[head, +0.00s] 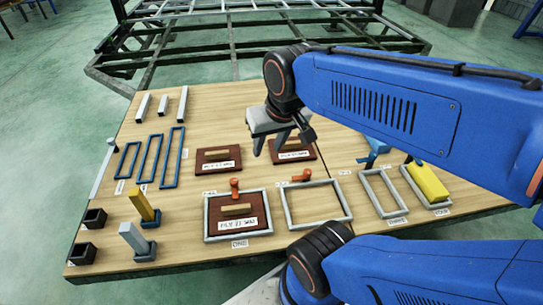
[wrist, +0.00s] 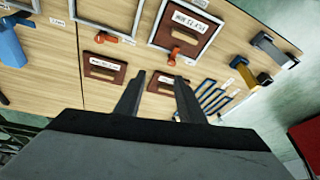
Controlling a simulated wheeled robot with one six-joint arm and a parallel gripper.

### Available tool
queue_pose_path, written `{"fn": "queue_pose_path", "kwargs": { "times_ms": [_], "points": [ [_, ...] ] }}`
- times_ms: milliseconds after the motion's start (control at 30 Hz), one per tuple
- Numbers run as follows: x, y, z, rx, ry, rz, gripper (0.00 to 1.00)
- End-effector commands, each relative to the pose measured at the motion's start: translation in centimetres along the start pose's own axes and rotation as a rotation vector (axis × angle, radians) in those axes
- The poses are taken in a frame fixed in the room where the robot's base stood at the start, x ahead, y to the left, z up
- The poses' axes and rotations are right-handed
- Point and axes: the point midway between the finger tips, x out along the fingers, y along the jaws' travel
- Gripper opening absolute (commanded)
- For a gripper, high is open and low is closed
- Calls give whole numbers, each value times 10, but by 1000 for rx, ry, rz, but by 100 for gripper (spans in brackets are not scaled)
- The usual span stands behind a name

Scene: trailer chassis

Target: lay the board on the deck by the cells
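Three brown boards with wooden handles and white labels are on the wooden table (head: 175,215). One board (head: 222,222) lies inside a grey rectangular frame labelled ONE (head: 240,242). The other two lie behind it, one at left (head: 206,168) and one at right (head: 305,155). My gripper (head: 281,152) hangs above the table near the right rear board and partly covers it. In the wrist view its fingers (wrist: 161,78) are apart, with nothing held; the left rear board (wrist: 165,88) shows beyond the gap. I cannot tell which of these frames are the cells.
An empty grey frame (head: 343,196) and narrower ones stand right of the framed board, one holding a yellow block (head: 427,181). Orange clamps (head: 235,186), blue frames (head: 150,160) and upright posts (head: 132,238) stand around. A dark slatted trailer chassis (head: 130,68) is behind the table.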

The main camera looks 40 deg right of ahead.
Motion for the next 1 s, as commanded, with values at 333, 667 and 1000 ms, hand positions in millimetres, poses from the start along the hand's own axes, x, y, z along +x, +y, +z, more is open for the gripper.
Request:
{"fn": "queue_pose_path", "kwargs": {
  "times_ms": [333,667,1000],
  "points": [
    [-9,-7,36,-209,43,-26,36],
    [-9,-7,37,-216,44,-26,36],
    [-9,-7,36,-216,43,-26,36]
  ]
}}
